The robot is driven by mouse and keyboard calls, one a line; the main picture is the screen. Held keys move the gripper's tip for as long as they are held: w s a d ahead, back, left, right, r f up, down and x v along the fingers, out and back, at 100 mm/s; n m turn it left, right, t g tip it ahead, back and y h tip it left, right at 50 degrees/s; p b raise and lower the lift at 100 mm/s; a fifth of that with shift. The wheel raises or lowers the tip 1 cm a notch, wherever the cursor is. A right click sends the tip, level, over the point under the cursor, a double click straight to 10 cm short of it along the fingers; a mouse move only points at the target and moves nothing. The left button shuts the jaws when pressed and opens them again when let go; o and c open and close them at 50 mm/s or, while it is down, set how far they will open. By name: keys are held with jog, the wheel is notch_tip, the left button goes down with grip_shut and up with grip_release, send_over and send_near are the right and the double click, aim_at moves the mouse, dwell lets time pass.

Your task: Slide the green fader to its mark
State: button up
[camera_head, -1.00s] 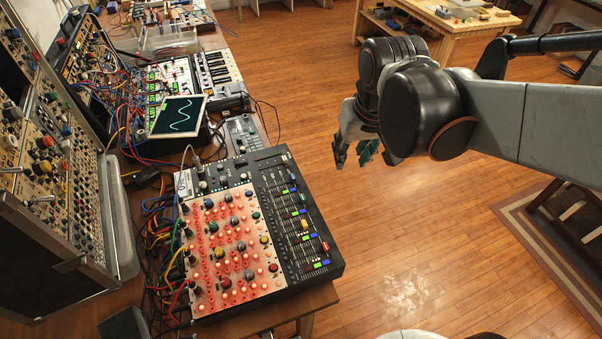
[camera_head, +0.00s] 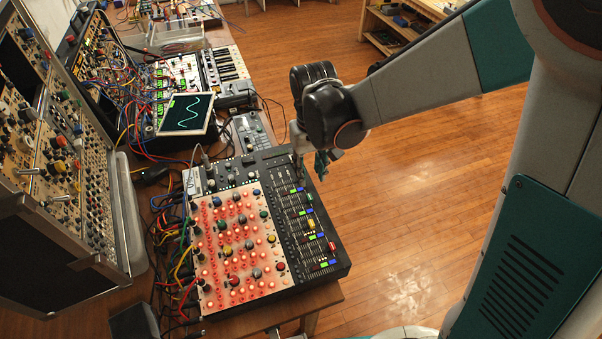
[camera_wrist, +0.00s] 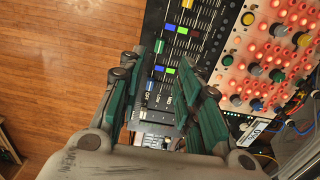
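The black mixer (camera_head: 292,228) has a strip of faders along its right side in the head view. The green fader (camera_wrist: 159,46) shows in the wrist view near the strip's floor-side edge, between and just beyond my fingertips. It is a small green cap in the head view (camera_head: 309,196). My gripper (camera_head: 309,168) is above the far end of the strip, its fingers pointing down. In the wrist view my gripper (camera_wrist: 168,62) is open, with nothing between the fingers. I cannot make out the fader's mark.
A yellow fader (camera_head: 311,224) and a red one (camera_head: 331,246) sit nearer on the strip. Lit red knob panels (camera_head: 238,250) fill the mixer's left. A small screen (camera_head: 186,114) and cables stand behind. Open floor (camera_head: 400,235) lies to the right.

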aim_at(309, 197)
notch_tip(309, 197, down, 10)
jog(key=b, duration=0.3)
jog(key=shift+d, duration=0.1)
grip_shut()
